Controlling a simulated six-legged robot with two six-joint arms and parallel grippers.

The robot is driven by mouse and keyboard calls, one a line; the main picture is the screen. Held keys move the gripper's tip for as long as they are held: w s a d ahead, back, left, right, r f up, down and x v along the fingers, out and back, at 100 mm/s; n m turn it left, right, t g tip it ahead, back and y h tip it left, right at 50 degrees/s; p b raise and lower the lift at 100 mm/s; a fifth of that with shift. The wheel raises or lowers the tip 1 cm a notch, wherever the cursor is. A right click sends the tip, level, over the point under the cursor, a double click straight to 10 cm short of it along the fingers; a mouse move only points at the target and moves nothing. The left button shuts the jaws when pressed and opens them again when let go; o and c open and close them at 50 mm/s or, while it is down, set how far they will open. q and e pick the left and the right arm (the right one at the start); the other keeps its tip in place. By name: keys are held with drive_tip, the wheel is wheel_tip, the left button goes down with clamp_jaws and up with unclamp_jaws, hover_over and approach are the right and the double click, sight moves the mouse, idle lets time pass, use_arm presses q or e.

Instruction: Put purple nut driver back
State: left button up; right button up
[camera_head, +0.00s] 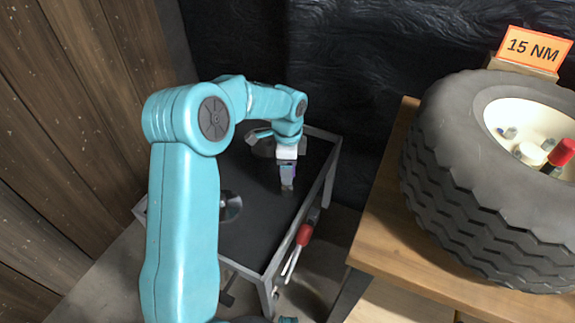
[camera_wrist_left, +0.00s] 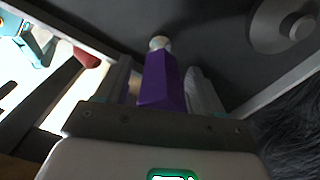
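The purple nut driver (camera_wrist_left: 162,82) sits between the two fingers of my left gripper (camera_wrist_left: 165,90) in the left wrist view, with its pale round end pointing away toward the dark cart top. In the head view my left gripper (camera_head: 288,180) points down over the right part of the black cart top (camera_head: 262,205). Only a thin purple sliver of the driver (camera_head: 295,170) shows there, beside the fingers. I cannot tell whether its end touches the cart top. My right gripper is not in view.
A red-handled tool (camera_head: 304,236) hangs at the cart's right side. A shiny disc (camera_head: 230,206) is on the cart top, partly behind my left arm. A wooden table (camera_head: 395,235) with a tyre (camera_head: 450,190) and an orange "15 NM" sign (camera_head: 533,48) stands right.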

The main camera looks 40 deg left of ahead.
use_arm(q)
drive_tip(key=shift+r, duration=0.1)
wheel_tip(320, 180, up, 12)
drive_tip(key=p, duration=0.3)
drive_tip(key=shift+r, duration=0.1)
idle(0.6)
